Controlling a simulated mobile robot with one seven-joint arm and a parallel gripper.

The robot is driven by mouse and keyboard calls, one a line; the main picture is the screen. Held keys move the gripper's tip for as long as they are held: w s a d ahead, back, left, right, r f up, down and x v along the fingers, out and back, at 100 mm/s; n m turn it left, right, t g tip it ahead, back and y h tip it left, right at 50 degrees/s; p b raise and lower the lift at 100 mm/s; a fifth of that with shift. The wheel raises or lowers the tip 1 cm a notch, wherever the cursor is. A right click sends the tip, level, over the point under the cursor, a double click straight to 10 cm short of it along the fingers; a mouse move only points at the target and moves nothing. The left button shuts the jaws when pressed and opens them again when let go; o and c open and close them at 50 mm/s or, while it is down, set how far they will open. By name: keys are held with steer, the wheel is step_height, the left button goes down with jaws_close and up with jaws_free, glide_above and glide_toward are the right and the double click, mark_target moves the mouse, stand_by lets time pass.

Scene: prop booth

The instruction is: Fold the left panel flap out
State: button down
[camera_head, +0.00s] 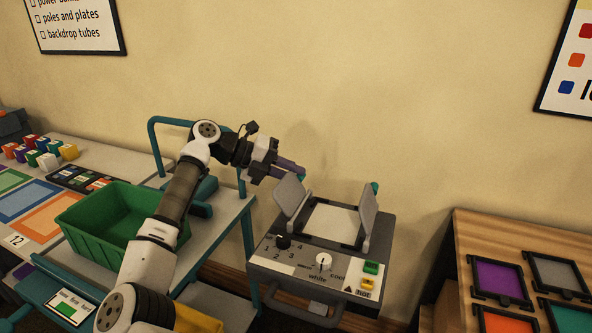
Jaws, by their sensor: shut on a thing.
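The panel light is a grey box (320,272) with a pale square panel (332,225) on top and a flap on each side. The left panel flap (290,197) stands up, tilted a little, at the left edge of the pale panel. The right flap (367,211) also stands up on the opposite side. My gripper (297,174), with purple fingers, is at the top edge of the left flap and shut on it. The exact contact is small and partly hidden.
Dials and buttons (323,262) are on the box's front. A green bin (115,222) stands on the teal-framed cart at left. A wooden rack with coloured frames (502,280) is at right. The wall is close behind; the air above the box is clear.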

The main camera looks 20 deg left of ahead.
steer(key=shift+a+f+n+t+h+b, duration=0.35)
steer(key=shift+f+h+b, duration=0.35)
steer(key=shift+h, duration=0.35)
steer(key=shift+a+f+n+t+h+b, duration=0.25)
steer(key=shift+f+n+h+b, duration=0.3)
steer(key=shift+h, duration=0.45)
steer(key=shift+a+f+n+t+h+b, duration=0.2)
steer(key=shift+f+n+t+h+b, duration=0.1)
steer(key=shift+f+h+b, duration=0.6)
steer(key=shift+r+h, duration=0.25)
steer(key=c, duration=1.3)
jaws_free()
steer(key=shift+r, duration=0.1)
